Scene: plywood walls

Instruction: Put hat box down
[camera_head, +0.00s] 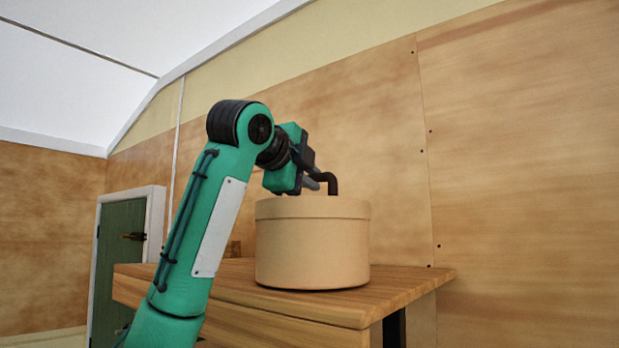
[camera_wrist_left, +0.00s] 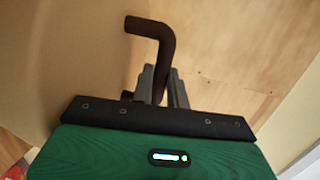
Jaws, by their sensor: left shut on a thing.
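The hat box (camera_head: 312,245) is a round tan box with a lid, upright at the wooden table top (camera_head: 400,283). A thin dark shadow runs under its lower edge; it looks on the top or barely above it. A dark bent handle (camera_head: 332,181) rises over the lid. My left gripper (camera_head: 314,182) is above the lid, shut on this handle. In the left wrist view the grey fingers (camera_wrist_left: 162,88) close around the dark handle (camera_wrist_left: 163,45), and the box's tan surface (camera_wrist_left: 60,55) fills the left side. My right gripper is not in view.
A plywood wall (camera_head: 520,150) stands close behind the table. A green door (camera_head: 121,245) in a white frame is at the back left. A small brown object (camera_head: 233,248) shows behind my arm on the table. Some bare table top lies right of the box.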

